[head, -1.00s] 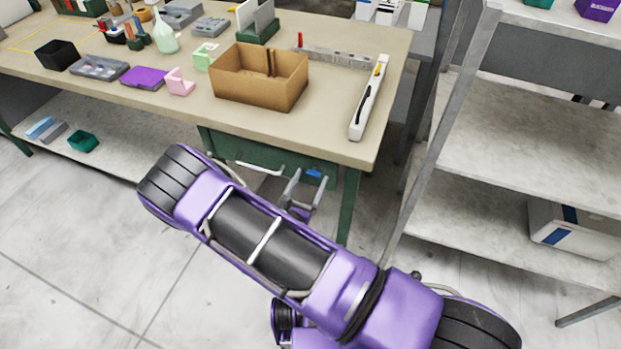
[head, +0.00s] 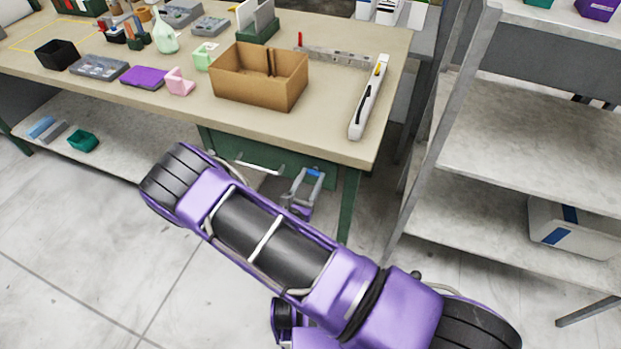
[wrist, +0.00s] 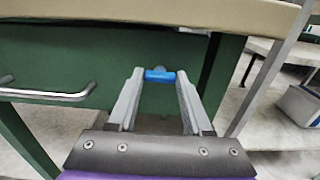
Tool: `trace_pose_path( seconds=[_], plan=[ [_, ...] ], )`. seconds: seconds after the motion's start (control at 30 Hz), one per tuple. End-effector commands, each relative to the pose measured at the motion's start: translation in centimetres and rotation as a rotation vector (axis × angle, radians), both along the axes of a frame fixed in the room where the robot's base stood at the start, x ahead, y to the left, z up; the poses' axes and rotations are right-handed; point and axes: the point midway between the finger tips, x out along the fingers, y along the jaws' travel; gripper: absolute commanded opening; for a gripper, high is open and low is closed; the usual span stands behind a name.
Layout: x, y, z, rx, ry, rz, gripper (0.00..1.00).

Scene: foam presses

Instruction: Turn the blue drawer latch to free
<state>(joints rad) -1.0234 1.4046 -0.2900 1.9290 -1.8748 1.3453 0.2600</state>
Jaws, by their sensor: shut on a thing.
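The blue drawer latch (wrist: 160,75) is a small bar on the right part of the green drawer front (wrist: 60,62). In the wrist view it lies level across the picture, between my two fingertips. My gripper (wrist: 161,77) is shut on it, one grey finger at each end. In the head view my gripper (head: 305,178) is under the tabletop's front edge, with a bit of the blue latch (head: 315,172) showing at its tips. The fingers hide part of the latch there. I cannot tell from its look whether it stands at locked or free.
A metal bar handle (wrist: 50,94) is on the drawer front, left of the latch. The tabletop (head: 330,125) overhangs above, carrying a cardboard box (head: 260,80) and a white tool (head: 369,100). A green table leg (head: 348,205) and a grey shelf rack (head: 450,190) stand to the right.

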Motion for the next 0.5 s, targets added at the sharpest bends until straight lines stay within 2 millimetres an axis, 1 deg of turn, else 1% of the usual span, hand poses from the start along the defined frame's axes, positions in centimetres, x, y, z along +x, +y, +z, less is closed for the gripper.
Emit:
trace_pose_path(
  seconds=[0.27,0.5],
  plan=[
    [-0.02,-0.02,-0.05,0.079,-0.029,0.000,0.00],
    [-0.03,-0.05,-0.12,0.250,-0.091,0.001,0.00]
  ],
)
